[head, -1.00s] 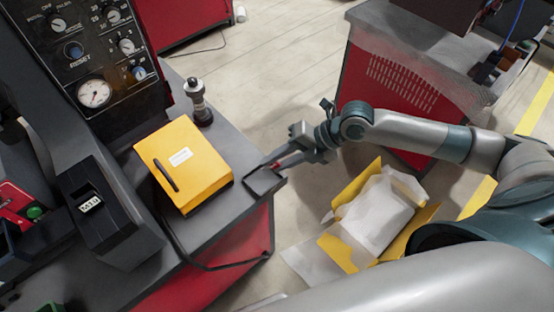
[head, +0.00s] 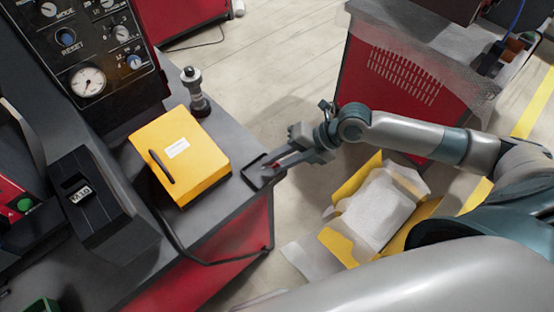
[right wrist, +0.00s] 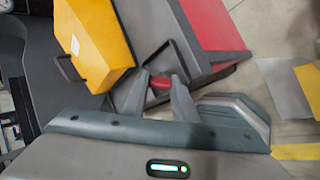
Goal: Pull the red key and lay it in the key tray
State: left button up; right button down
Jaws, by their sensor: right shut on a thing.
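My right gripper (head: 274,164) reaches in from the right to the bench corner. It is shut on the red key (right wrist: 161,81), which shows between the fingertips in the right wrist view (right wrist: 160,84). In the head view the key is a small red spot, partly hidden by the fingers. The key tray (head: 252,180), small and dark with a rim, lies on the bench corner. The fingertips overlap its right side in the picture; I cannot tell how high the key is above it. My left gripper is not in view.
A yellow box (head: 190,140) lies on the grey bench (head: 222,128) left of the tray. A dark bottle-like part (head: 196,90) stands behind it. A control panel (head: 85,45) is at the back left. An open yellow carton (head: 340,245) with white wrapping lies on the floor.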

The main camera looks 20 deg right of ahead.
pick_arm(q)
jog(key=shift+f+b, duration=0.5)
jog(key=shift+b, duration=0.05)
pick_arm(e)
jog(key=shift+f, duration=0.65)
